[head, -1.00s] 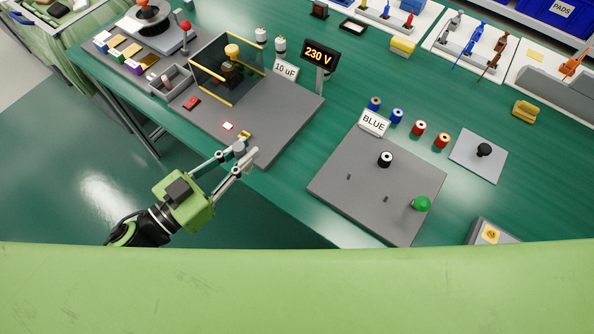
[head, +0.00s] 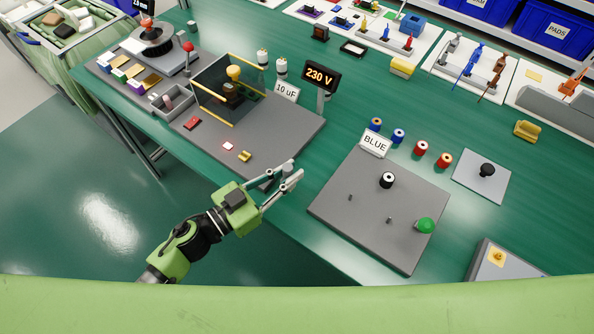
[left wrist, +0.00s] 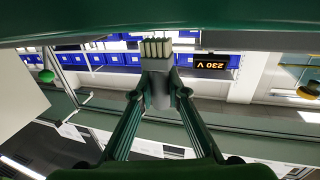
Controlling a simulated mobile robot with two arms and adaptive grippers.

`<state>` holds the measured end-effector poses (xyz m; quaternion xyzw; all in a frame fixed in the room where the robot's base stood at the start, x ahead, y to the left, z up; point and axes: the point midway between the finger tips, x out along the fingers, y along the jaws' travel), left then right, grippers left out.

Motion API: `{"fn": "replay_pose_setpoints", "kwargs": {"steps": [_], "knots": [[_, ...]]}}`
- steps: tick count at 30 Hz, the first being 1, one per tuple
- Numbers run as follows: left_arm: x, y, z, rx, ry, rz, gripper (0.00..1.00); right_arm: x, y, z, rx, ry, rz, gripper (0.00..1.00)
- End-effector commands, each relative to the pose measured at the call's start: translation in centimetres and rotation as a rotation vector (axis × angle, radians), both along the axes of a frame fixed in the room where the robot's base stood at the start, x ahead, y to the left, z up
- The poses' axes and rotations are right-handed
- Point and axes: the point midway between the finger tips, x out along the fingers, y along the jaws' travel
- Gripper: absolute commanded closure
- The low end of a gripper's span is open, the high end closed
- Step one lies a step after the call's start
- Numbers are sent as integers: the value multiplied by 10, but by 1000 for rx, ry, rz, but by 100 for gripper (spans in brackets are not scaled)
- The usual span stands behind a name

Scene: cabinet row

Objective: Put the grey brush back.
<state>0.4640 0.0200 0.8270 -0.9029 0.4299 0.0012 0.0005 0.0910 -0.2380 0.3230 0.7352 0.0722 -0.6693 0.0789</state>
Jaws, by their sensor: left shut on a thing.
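My left gripper (head: 292,176) is shut on the grey brush (left wrist: 158,88). In the left wrist view the brush is a grey block between the fingertips, with pale bristles pointing away from the gripper. In the head view only a small grey part of the brush (head: 287,169) shows between the fingers. The gripper is over the table's front edge, between the left grey board (head: 275,135) and the right grey board (head: 340,215). My right gripper is not in view.
The left board carries a small yellow bracket (head: 245,156), a red switch (head: 192,123) and a clear guard with yellow edges (head: 212,85). The 230 V display (head: 321,76) stands behind. The right board bears a black spool (head: 387,180), a green knob (head: 426,226) and a BLUE sign (head: 375,143).

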Motion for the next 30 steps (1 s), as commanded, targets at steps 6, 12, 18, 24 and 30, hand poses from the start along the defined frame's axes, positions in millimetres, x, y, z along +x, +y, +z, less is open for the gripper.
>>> {"fn": "replay_pose_setpoints", "kwargs": {"steps": [6,12,18,24,30], "knots": [[15,-19,-18,-2,0,1,100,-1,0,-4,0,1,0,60],[16,-20,-20,-1,-1,0,100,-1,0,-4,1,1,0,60],[16,-20,-23,1,-1,-1,100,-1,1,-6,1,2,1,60],[16,-20,-23,1,-1,-1,69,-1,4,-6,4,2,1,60],[16,-20,-22,0,-1,0,69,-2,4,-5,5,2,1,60]]}}
